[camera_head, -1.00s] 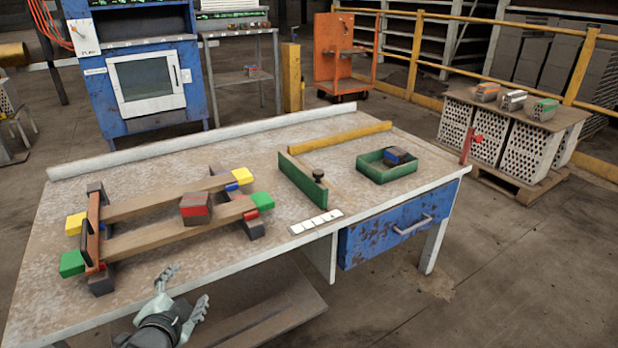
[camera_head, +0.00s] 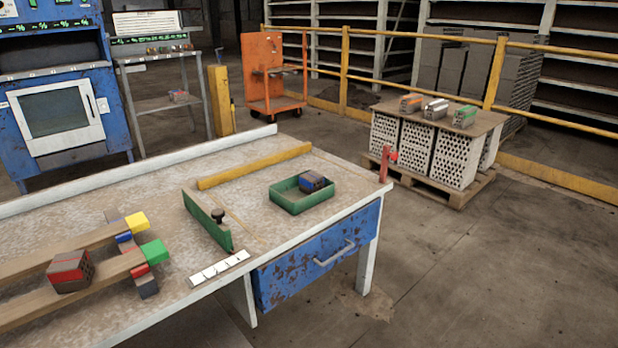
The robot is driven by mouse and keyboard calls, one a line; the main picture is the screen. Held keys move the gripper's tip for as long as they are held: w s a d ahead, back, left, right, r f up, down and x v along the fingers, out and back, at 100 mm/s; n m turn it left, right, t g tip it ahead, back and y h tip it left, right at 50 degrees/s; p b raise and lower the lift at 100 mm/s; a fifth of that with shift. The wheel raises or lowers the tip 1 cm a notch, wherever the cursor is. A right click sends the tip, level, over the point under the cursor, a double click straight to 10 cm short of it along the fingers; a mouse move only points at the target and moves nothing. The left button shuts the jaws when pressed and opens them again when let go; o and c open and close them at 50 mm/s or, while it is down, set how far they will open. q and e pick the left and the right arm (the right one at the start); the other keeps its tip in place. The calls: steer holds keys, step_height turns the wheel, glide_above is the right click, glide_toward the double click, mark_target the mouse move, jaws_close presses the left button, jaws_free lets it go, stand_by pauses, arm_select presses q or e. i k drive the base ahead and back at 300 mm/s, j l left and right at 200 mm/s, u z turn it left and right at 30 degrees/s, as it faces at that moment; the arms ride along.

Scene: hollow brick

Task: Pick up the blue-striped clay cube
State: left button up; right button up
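The blue-striped clay cube (camera_head: 311,181) sits in the right part of a small green tray (camera_head: 292,207) on the workbench. Its top shows a blue stripe, and its lower part is hidden by the tray wall. A similar red-striped clay cube (camera_head: 71,271) rests on two wooden rails at the left of the bench. Neither of my grippers is in view now.
The worn bench top (camera_head: 150,207) has a green stop block (camera_head: 207,220), a yellow bar (camera_head: 255,165) and a white marked strip (camera_head: 219,268) left of the tray. A red post (camera_head: 384,165) stands at the bench's right corner. Floor right of the bench is free.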

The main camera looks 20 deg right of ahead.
mark_target(311, 182)
steer(key=i+l+u, duration=0.15)
steer(key=l, duration=0.3)
steer(key=i+l+u, duration=0.1)
steer(key=l, duration=0.3)
steer(key=i+l+u, duration=0.15)
steer(key=l, duration=0.3)
steer(key=i+l+u, duration=0.1)
steer(key=l, duration=0.35)
steer(key=l+u, duration=0.15)
steer(key=l, duration=0.35)
steer(key=i, duration=0.05)
